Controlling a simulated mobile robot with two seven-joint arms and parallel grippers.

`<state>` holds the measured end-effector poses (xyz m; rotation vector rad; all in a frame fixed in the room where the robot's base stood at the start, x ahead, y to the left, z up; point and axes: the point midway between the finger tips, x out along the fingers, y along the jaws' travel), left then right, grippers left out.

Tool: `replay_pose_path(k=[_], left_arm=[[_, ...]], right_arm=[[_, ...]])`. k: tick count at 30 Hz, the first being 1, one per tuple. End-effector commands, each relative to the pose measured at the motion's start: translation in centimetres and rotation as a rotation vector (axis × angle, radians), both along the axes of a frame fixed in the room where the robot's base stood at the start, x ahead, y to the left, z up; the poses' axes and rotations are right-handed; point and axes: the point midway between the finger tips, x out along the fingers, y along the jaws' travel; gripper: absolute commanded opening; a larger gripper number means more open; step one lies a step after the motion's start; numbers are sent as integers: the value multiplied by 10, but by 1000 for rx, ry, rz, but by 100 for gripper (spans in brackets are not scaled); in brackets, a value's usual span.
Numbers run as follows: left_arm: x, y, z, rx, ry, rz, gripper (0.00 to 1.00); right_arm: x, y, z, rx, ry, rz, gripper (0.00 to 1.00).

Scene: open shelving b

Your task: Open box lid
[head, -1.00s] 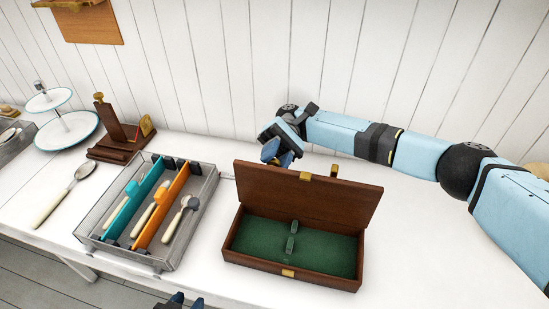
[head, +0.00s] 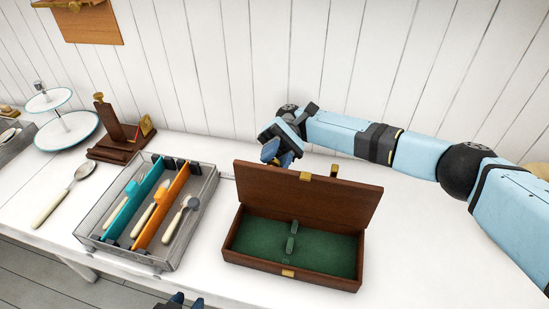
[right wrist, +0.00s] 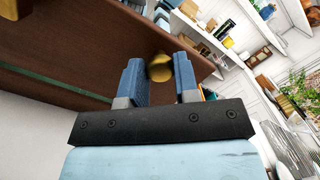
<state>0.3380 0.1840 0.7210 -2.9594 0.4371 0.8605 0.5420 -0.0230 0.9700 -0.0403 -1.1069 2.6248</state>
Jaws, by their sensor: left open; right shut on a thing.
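The dark brown wooden box (head: 245,245) stands on the white table with its lid (head: 290,193) raised and leaning back. Its inside is lined in green, and brass fittings show on the lid's upper edge and the front wall. My right gripper (head: 278,157) is behind the raised lid. In the right wrist view my right gripper (right wrist: 160,82) has a finger on each side of a brass knob (right wrist: 159,68) in front of the brown lid (right wrist: 75,45), and it is shut on the knob. My left gripper (head: 180,301) is open and empty at the bottom edge.
A clear cutlery tray (head: 205,200) with teal and orange dividers stands left of the box. A large spoon (head: 62,195), a brown wooden stand (head: 120,140) and a tiered plate stand (head: 66,130) are further left. The table right of the box is clear.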

Motion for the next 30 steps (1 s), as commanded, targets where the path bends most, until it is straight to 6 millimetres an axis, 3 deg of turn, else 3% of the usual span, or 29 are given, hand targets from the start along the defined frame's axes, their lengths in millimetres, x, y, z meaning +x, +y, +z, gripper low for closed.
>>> replay_pose_path(k=[1, 4, 5, 8, 20, 23, 30], left_arm=[[0, 0, -1, 0, 0, 0, 43], [0, 0, -1, 0, 0, 0, 43], [0, 0, -2, 0, 0, 0, 43], [0, 0, -2, 0, 0, 0, 43], [0, 0, 1, -1, 1, 0, 43], [0, 0, 4, -2, 3, 1, 43], [-2, 1, 5, -4, 17, 3, 43]], right_arm=[[-2, -4, -9, -15, 3, 3, 0], [-2, -4, -9, -15, 3, 3, 0], [-2, -4, -9, -15, 3, 3, 31], [-1, -3, -8, -13, 2, 3, 54], [0, -1, 7, -4, 0, 0, 55], [0, -1, 23, -2, -1, 0, 55], [-1, -1, 83, 0, -1, 1, 55]])
